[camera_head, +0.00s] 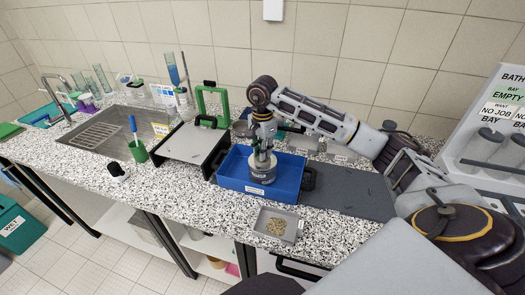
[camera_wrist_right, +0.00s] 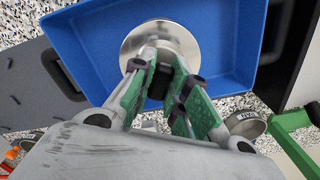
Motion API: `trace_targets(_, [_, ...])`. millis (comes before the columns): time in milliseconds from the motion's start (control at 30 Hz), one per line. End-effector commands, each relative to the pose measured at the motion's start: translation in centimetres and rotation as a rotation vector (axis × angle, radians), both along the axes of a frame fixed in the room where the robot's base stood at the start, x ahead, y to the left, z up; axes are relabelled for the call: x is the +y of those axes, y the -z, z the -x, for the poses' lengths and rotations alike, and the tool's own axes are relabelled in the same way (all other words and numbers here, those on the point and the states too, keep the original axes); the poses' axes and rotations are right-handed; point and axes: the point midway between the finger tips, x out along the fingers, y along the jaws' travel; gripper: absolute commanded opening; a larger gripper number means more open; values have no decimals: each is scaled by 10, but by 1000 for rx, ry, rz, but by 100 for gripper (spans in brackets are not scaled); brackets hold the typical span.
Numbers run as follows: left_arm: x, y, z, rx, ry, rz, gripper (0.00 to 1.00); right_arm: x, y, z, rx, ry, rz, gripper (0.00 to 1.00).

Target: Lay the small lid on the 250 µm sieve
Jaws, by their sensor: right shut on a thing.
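My right gripper (camera_head: 262,153) reaches down into a blue tray (camera_head: 233,181) on the counter. In the right wrist view its green-padded fingers (camera_wrist_right: 163,92) are closed around a dark knob at the centre of a round silver lid (camera_wrist_right: 180,40). In the head view a short silver round piece with a pale label, the sieve (camera_head: 262,177), stands upright in the tray directly under the gripper. Lid and sieve look in line there; I cannot tell if they touch. The label is too small to read. My left gripper is not in view.
A shallow dish of grains (camera_head: 275,224) sits in front of the tray. A green frame (camera_head: 211,104) and a grey-topped unit (camera_head: 190,143) stand to the left. A dark mat (camera_head: 345,195) lies to the right. A labelled round piece (camera_wrist_right: 246,124) stands outside the tray.

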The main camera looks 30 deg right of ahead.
Motion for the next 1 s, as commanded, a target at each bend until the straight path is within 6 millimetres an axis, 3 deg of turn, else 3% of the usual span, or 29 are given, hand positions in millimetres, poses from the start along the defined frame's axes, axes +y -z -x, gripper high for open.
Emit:
trace_targets(600, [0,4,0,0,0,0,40,0,3,0,-1,0,0,0])
trace_targets(633, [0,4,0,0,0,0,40,0,3,0,-1,0,0,20])
trace_targets(800, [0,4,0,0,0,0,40,0,3,0,0,0,0,42])
trace_targets(1000, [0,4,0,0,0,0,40,0,3,0,0,0,0,42])
